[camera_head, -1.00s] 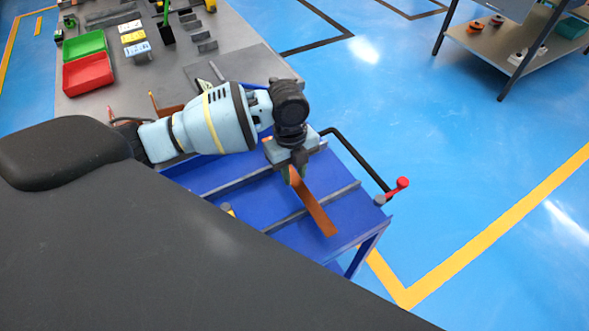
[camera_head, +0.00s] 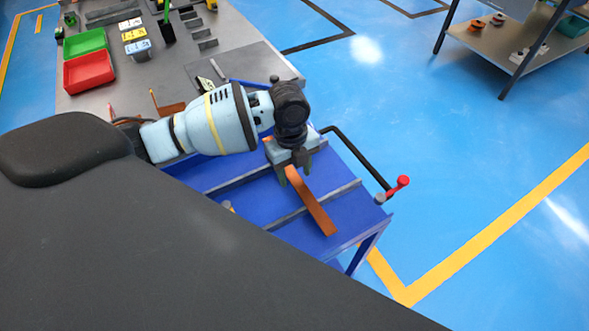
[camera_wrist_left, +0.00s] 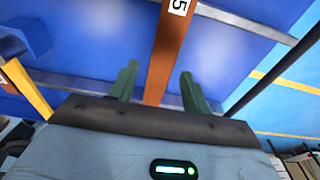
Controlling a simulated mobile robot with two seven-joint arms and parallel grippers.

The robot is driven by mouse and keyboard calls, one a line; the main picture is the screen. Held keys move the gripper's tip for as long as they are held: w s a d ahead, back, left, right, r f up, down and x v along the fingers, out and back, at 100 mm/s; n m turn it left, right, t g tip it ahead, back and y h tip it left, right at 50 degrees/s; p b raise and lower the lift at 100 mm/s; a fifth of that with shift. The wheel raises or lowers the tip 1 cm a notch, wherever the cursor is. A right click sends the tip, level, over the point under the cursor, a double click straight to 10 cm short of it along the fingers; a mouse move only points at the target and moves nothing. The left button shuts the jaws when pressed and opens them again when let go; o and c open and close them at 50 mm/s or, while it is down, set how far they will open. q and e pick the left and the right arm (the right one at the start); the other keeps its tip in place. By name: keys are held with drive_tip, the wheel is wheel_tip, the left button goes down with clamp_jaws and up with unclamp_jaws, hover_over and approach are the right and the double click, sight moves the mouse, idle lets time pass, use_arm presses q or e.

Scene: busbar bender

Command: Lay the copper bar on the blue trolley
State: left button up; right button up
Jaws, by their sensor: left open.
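The copper bar (camera_head: 318,211) lies on the top of the blue trolley (camera_head: 255,208), across its raised grey strips. In the left wrist view the bar (camera_wrist_left: 166,60) runs between the two green fingers, with a white label marked 5 near the top edge. My left gripper (camera_head: 294,180) is open over the bar's near-arm end, its fingers (camera_wrist_left: 160,85) apart on either side with gaps to the bar. The bar's end under the gripper is hidden. My right gripper is not in view.
The trolley has a black handle (camera_head: 358,160) and a red knob (camera_head: 402,182) on its right. A grey workbench (camera_head: 240,45) with a green bin (camera_head: 85,42) and a red bin (camera_head: 88,72) stands behind. A shelf unit (camera_head: 505,45) stands far right. Blue floor is clear between.

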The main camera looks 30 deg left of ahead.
sight(291, 174)
use_arm(q)
wheel_tip(291, 174, up, 13)
drive_tip(key=a+p, duration=0.1)
drive_tip(key=shift+w+a, duration=0.15)
drive_tip(key=shift+w, duration=0.2)
drive_tip(key=shift+f, duration=0.1)
